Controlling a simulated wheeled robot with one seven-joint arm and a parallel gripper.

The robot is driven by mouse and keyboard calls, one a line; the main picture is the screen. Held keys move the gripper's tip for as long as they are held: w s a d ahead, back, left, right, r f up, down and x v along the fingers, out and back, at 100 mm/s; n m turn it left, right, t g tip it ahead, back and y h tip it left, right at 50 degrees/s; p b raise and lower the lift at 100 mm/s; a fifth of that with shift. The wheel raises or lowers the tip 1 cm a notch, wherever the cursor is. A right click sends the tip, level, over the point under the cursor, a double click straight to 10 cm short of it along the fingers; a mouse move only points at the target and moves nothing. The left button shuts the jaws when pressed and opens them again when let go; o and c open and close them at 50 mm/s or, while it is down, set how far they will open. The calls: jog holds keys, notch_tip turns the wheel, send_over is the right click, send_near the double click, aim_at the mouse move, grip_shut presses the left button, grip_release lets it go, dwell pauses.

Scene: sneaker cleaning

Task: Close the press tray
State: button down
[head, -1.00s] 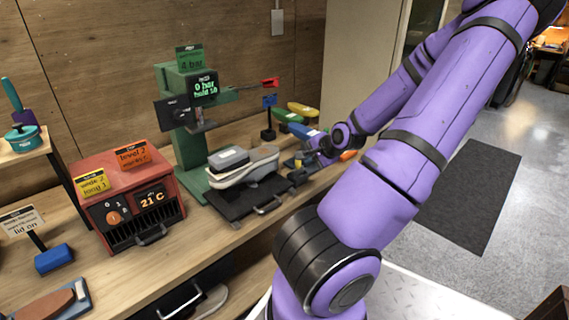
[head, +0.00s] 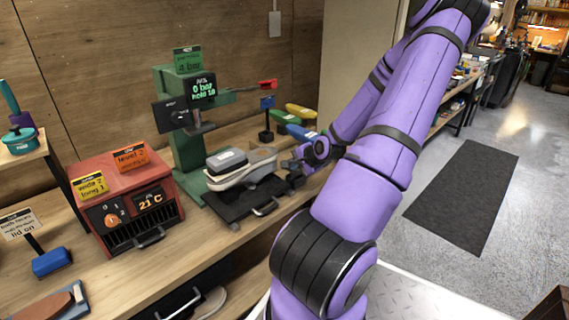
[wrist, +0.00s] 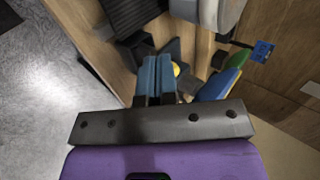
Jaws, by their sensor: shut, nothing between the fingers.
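The black press tray (head: 228,207) is pulled out at the front of the green press (head: 183,143), with its handle (head: 266,208) facing the bench edge. A grey-and-white shoe sole (head: 243,173) with a dark-topped grey block (head: 227,160) lies on the tray. My gripper (head: 290,165) is just right of the tray, apart from the handle; its tips are small and partly hidden in the head view. In the wrist view its blue-grey fingers (wrist: 154,78) are together and empty, with the tray's ribbed dark surface (wrist: 130,12) at the top.
Blue (head: 300,133), green and yellow items lie on the bench behind my gripper. A dark stand with a blue tag (head: 267,118) is beside them. A red heater box (head: 124,200) stands left of the press. The floor in front of the bench is open.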

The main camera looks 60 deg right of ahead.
jog(key=w, duration=0.1)
jog(key=w+f, duration=0.1)
jog(key=w, duration=0.1)
jog(key=w+d, duration=0.1)
jog(key=shift+w+f, duration=0.25)
jog(key=shift+f, duration=0.1)
jog(key=shift+w+d, duration=0.15)
jog(key=shift+w, duration=0.45)
jog(key=shift+w, duration=0.1)
jog(key=w+d, duration=0.4)
jog(key=w, duration=1.2)
jog(key=shift+w+r, duration=0.1)
jog(key=shift+r, duration=0.1)
jog(key=shift+a, duration=0.1)
